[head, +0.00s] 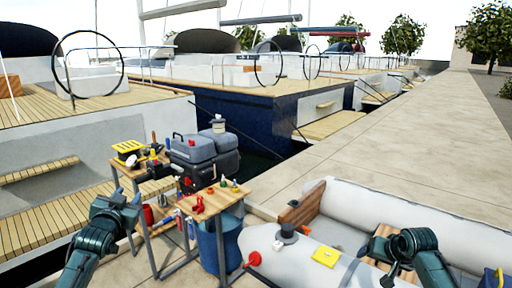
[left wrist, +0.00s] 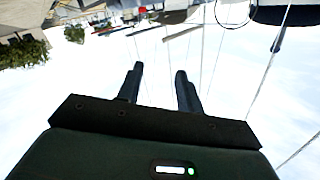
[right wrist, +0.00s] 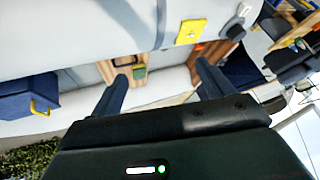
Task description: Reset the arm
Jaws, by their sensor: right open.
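My left arm comes in at the lower left of the head view, with its left gripper (head: 124,197) raised beside the left edge of the small wooden table. In the left wrist view the left gripper (left wrist: 159,70) has its two fingers apart with nothing between them. My right arm stands at the lower right of the head view, over the grey inflatable boat, bent at the wrist. In the right wrist view the right gripper (right wrist: 161,72) has its fingers wide apart and empty. In the head view its fingers are hard to make out.
A small wooden table (head: 216,203) carries small tools; a grey outboard motor (head: 193,148) stands behind it. A blue barrel (head: 208,247) is below. The inflatable boat (head: 366,206) bears a yellow patch (head: 325,257). Moored sailboats line the left; the concrete quay (head: 400,135) is clear.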

